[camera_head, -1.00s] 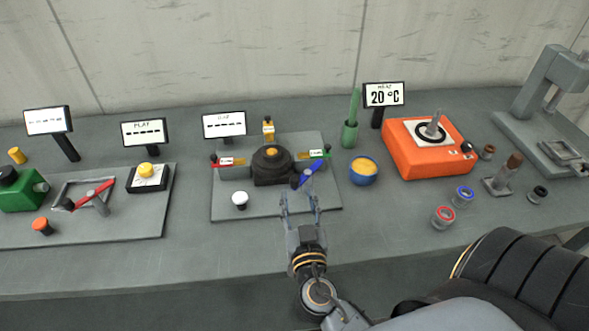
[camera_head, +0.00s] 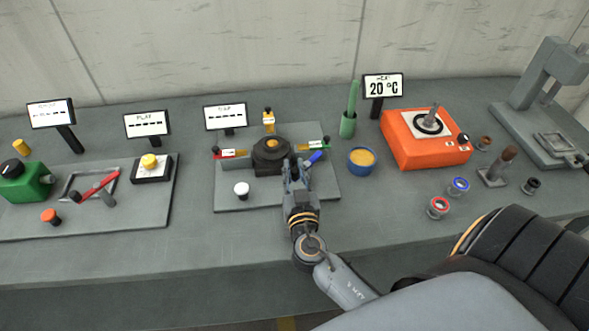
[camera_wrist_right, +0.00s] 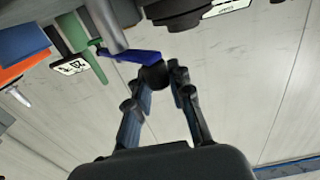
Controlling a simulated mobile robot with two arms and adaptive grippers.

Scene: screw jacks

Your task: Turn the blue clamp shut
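The blue clamp is a blue lever (camera_head: 315,157) with a black knob at its end, at the front right of the round black fixture (camera_head: 271,150) on its grey plate. In the right wrist view the blue lever (camera_wrist_right: 130,56) runs to the black knob (camera_wrist_right: 154,76). My right gripper (camera_head: 298,163) is at the knob end. Its fingers, also in the right wrist view (camera_wrist_right: 161,78), stand apart with the knob between their tips, nearer the left one in that view. A gap shows on the other side. My left gripper is not in view.
A white button (camera_head: 241,189) stands front left on the plate. A blue bowl (camera_head: 361,160) and green holder (camera_head: 348,125) stand close on the right.

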